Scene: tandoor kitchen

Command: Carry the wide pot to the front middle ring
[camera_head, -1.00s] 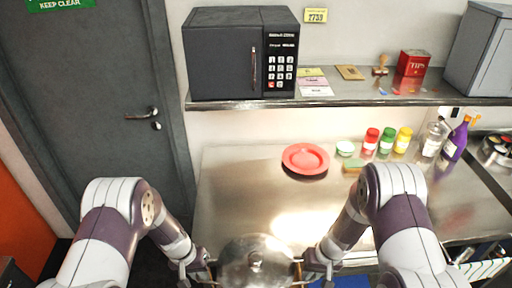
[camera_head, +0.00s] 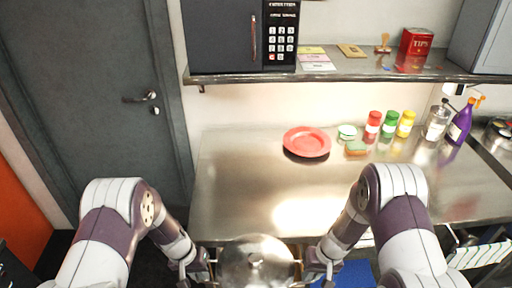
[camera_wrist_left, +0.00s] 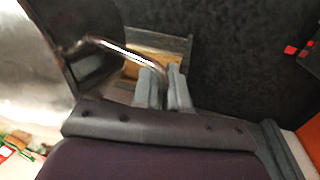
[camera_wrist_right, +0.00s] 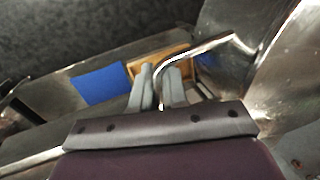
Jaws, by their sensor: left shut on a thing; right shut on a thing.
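The wide pot (camera_head: 257,262) is steel with a lid and a knob, at the bottom middle of the head view, in front of the counter's near edge. My left gripper (camera_head: 203,268) is shut on its left handle; the looped metal handle shows between the fingers in the left wrist view (camera_wrist_left: 163,82). My right gripper (camera_head: 312,268) is shut on its right handle, also seen in the right wrist view (camera_wrist_right: 160,82). The pot looks about level. No stove ring is in view.
A steel counter (camera_head: 240,190) holds a red plate (camera_head: 307,142), a sponge (camera_head: 356,148), jars (camera_head: 372,127) and a purple spray bottle (camera_head: 460,122). A shelf (camera_head: 350,70) with a black microwave (camera_head: 235,38) is above. A grey door (camera_head: 95,110) stands left.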

